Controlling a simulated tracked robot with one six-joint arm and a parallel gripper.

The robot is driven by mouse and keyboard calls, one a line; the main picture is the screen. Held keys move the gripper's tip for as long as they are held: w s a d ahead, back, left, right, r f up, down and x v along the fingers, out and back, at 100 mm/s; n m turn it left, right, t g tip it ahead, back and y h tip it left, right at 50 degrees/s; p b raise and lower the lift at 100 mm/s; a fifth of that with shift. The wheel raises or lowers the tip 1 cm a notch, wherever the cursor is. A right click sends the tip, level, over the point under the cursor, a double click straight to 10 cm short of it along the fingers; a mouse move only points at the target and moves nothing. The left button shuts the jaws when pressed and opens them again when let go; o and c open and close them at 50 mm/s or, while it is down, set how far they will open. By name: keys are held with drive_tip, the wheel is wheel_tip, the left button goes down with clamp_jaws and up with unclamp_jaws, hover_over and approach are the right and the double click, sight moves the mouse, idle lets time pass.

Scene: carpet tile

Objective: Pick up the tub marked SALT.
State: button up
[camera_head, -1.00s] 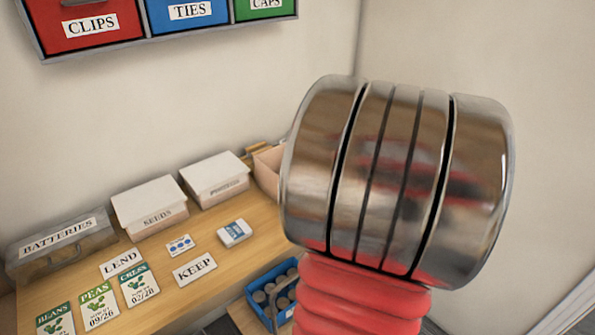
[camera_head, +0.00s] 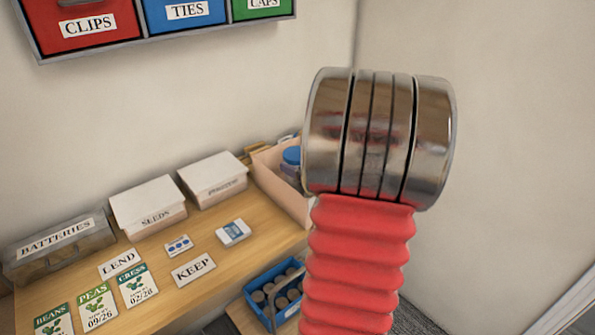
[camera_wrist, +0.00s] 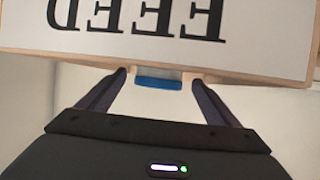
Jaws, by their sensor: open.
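I can read no SALT mark in either view. In the head view, a blue-lidded container (camera_head: 291,155) stands in a pale pink open box (camera_head: 283,192) at the back right of the bench, partly hidden by my arm. Several round tops (camera_head: 270,290) sit in a blue basket (camera_head: 256,312) below the bench; their marks do not show. In the wrist view, my gripper (camera_wrist: 160,78) is open, its two fingers spread. A small blue piece (camera_wrist: 158,84) shows between the fingertips, at the edge of a panel marked FEED (camera_wrist: 150,30), seen upside down.
The wooden bench (camera_head: 215,270) holds a BATTERIES case (camera_head: 60,252), a SEEDS box (camera_head: 150,210), another white-lidded box (camera_head: 213,180), seed packets (camera_head: 97,305) and LEND and KEEP cards (camera_head: 193,269). Red, blue and green bins (camera_head: 187,12) hang on the wall above.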

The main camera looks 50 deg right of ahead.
drive_tip(key=x, duration=0.5)
drive_tip(key=shift+w+d+r, duration=0.1)
drive_tip(key=shift+w+r, duration=0.05)
drive_tip(key=shift+c, duration=0.5)
drive_tip(key=c, duration=1.9)
drive_tip(key=shift+r, duration=0.15)
